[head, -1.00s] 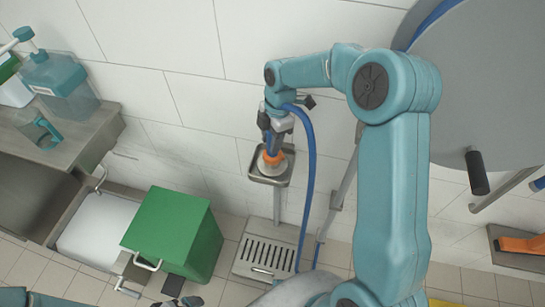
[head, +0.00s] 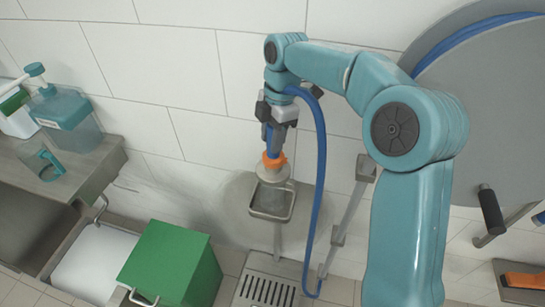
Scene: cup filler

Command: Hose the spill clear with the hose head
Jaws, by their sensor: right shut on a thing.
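My right gripper (head: 275,118) is shut on the hose head (head: 274,160), which has a blue body and an orange collar and points downward. A blue hose (head: 320,150) loops from beside the gripper down to the floor. Just below the collar, a pale grey shape stands over a small metal tray (head: 272,215) on the wall; I cannot tell whether it is water or part of the holder. A grey, darker patch (head: 232,196) spreads on the wall around the tray; I cannot tell whether it is the spill. My left gripper is out of view.
A green bin (head: 172,265) stands at the lower left beside a metal sink unit (head: 60,165) with bottles and a jug. A floor drain grate (head: 265,290) lies below the tray. A large grey hose reel (head: 490,110) is at right.

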